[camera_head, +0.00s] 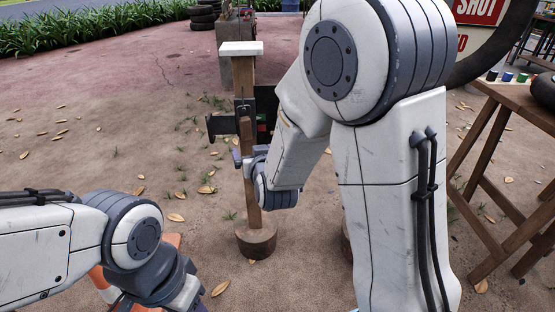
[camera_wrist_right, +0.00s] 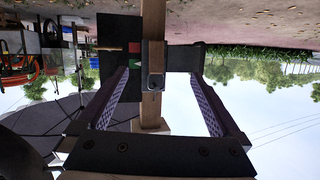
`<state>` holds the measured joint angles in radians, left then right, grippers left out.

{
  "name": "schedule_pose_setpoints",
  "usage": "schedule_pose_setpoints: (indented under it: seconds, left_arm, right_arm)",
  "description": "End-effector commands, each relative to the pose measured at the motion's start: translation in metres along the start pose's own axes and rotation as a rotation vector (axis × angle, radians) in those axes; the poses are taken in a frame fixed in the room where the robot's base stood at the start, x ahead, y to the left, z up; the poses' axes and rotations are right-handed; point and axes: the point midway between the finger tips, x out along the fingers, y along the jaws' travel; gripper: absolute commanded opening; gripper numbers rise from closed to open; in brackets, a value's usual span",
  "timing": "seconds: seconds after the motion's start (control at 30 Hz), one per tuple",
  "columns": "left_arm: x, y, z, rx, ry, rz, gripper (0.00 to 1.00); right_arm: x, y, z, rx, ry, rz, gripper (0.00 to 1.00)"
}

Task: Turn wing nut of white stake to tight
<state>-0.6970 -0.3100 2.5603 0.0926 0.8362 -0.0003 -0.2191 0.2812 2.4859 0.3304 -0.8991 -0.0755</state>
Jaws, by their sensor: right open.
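The white stake is a wooden post with a white top (camera_head: 241,48), standing upright on a round wooden base (camera_head: 256,241) in the head view. A dark clamp (camera_head: 243,106) sits partway up it. In the right wrist view, which appears upside down, the post (camera_wrist_right: 152,28) runs between my fingers, and the clamp (camera_wrist_right: 153,65) has a small metal piece (camera_wrist_right: 152,83) on its face. I cannot clearly make out the wing nut. My right gripper (camera_wrist_right: 160,74) is open, its fingers apart on either side of the post. My left gripper (camera_head: 185,298) is at the bottom edge, mostly cut off.
A dark panel (camera_head: 266,104) is beside the post at clamp height. A wooden table (camera_head: 520,100) with small coloured items stands at the right. An orange and white object (camera_head: 103,283) is partly hidden beneath my left arm. The ground to the left is open, with scattered leaves.

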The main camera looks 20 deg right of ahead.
Motion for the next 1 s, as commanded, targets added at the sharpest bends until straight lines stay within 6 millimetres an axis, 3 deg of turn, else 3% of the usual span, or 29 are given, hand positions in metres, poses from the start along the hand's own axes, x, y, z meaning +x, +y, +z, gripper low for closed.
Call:
schedule_pose_setpoints:
  seconds: [0.03,0.23,0.53,1.0]
  left_arm:
    - [0.034,-0.003,0.002,0.0,0.0,0.0,0.46]
    - [0.071,-0.005,0.004,0.0,0.0,0.0,0.46]
    - [0.08,-0.006,0.004,0.0,0.001,0.0,0.46]
    - [0.096,-0.007,0.005,0.0,0.0,0.0,0.46]
  right_arm:
    - [0.017,0.02,0.026,0.004,0.058,0.048,1.0]
    - [0.033,0.069,0.036,-0.004,0.248,0.176,1.0]
    - [0.047,0.088,0.029,-0.013,0.322,0.223,1.0]
    - [0.12,0.104,0.005,-0.013,0.32,0.22,1.0]
